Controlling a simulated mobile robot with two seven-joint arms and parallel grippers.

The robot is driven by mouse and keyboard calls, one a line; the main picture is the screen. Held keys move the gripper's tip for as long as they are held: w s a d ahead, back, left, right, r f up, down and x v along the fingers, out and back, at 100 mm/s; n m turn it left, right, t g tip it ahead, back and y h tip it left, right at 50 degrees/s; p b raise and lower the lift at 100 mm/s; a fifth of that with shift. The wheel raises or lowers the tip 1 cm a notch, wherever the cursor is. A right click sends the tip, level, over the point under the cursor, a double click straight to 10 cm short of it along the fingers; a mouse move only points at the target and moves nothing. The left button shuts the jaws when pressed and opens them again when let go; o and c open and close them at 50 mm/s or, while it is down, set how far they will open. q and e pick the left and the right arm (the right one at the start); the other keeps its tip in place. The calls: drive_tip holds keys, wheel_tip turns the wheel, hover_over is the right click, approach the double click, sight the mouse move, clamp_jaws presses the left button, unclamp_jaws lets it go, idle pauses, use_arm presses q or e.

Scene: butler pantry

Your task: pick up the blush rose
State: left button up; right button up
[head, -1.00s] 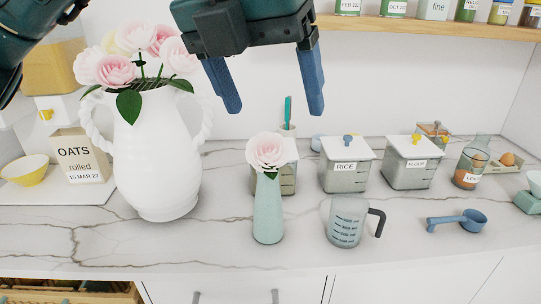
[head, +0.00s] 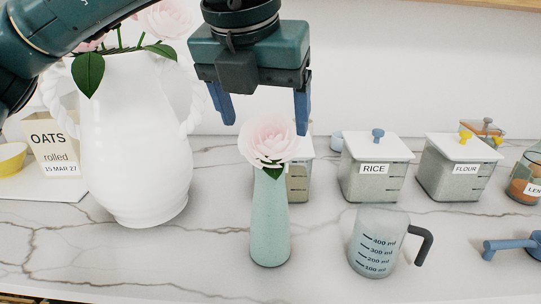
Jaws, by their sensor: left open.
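The blush rose (head: 268,141) stands upright in a slim pale green vase (head: 270,222) on the marble counter. Its pale pink bloom sits on the vase's mouth, with a small green leaf below. My left gripper (head: 264,126) is open and points down, with its blue fingers above and around the sides of the bloom in the picture. The right fingertip overlaps the bloom's upper right edge; I cannot tell whether it touches. The gripper holds nothing. My right gripper is not in view.
A large white pitcher (head: 133,150) with more pink roses stands left of the vase. A measuring jug (head: 375,245) stands to the right, with rice (head: 372,182) and flour (head: 455,182) canisters behind it. Bare counter lies in front of the pitcher.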

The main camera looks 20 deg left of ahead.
sight(271, 142)
use_arm(q)
drive_tip(key=shift+w+p+x, duration=0.15)
drive_tip(key=shift+x, duration=1.5)
drive_tip(key=shift+w+p+x, duration=0.15)
drive_tip(key=shift+x, duration=1.5)
drive_tip(key=shift+r, duration=0.1)
drive_tip(key=c, duration=1.1)
